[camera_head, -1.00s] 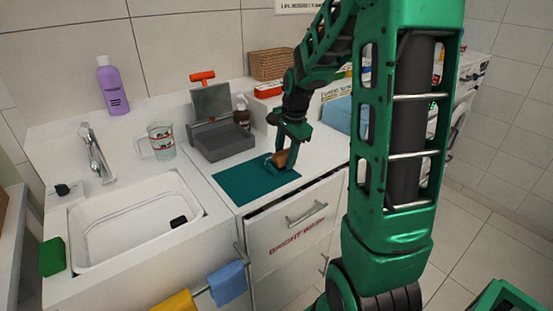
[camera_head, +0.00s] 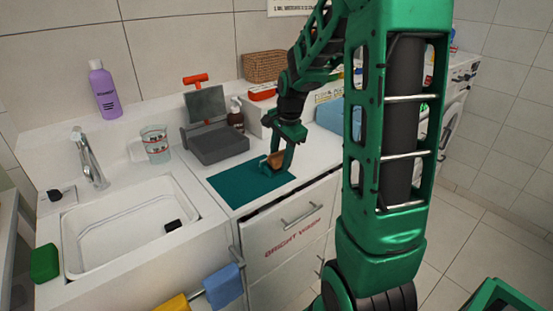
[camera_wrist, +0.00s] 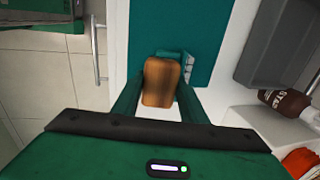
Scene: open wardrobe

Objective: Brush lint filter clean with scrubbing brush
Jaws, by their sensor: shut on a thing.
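The scrubbing brush (camera_head: 276,158), with a brown wooden back, is at the right end of the teal mat (camera_head: 240,184). My gripper (camera_head: 275,164) is shut on it. I cannot tell whether the bristles touch the mat.
A brown bottle (camera_head: 236,118) stands just right of the panel. A clear cup (camera_head: 155,145), a purple bottle (camera_head: 104,90) and the white sink (camera_head: 125,230) are to the left. A wicker basket (camera_head: 264,66) is at the back. A drawer front (camera_head: 290,221) is below the mat.

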